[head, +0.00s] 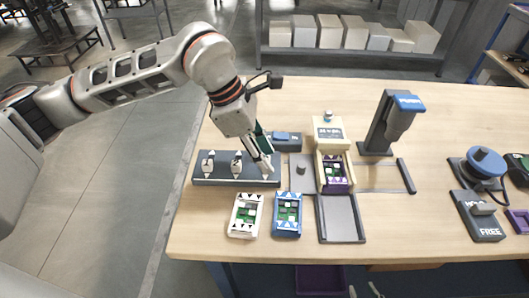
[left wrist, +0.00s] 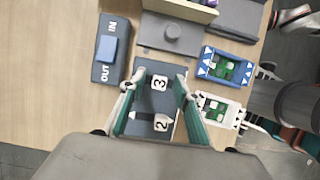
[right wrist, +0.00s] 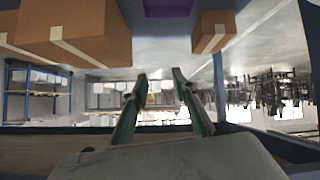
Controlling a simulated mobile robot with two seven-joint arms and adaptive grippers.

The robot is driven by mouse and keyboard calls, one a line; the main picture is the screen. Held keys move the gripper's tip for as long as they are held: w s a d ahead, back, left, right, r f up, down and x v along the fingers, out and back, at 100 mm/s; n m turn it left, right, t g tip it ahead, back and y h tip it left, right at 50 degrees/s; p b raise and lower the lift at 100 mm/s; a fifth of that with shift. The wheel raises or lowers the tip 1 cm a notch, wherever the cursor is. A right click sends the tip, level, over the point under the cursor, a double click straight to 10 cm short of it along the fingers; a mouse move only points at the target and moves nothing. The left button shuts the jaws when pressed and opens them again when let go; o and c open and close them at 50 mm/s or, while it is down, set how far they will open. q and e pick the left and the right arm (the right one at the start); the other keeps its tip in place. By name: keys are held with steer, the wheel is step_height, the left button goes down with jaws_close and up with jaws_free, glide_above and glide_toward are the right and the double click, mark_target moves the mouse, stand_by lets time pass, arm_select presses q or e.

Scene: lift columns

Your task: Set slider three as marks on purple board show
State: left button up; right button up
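The dark slider panel (head: 222,181) lies at the table's left. Its white numbered sliders include slider two (head: 237,160); sliders two (left wrist: 161,122) and three (left wrist: 158,83) show in the left wrist view. My left gripper (head: 266,172) is over slider three, its fingers open on either side of it; contact is unclear. The purple board (head: 337,186) with green and white pieces stands in a beige holder (head: 334,157); its marks are too small to read. My right gripper (right wrist: 160,76) is open and empty, away from the panel.
A white board (head: 235,229) and a blue board (head: 287,229) lie in front of the panel. A grey tray (head: 340,220) is beside them. An IN/OUT switch block (left wrist: 108,50) and a grey knob block (left wrist: 170,34) stand near the panel. A dark upright device (head: 376,135) stands right.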

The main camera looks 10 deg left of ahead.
arm_select(q)
jaws_close()
steer(key=shift+w+a, duration=0.2)
steer(key=shift+w, duration=0.8)
jaws_free()
steer(key=shift+w, duration=0.1)
steer(key=v, duration=1.2)
arm_select(e)
steer(key=shift+r, duration=0.1)
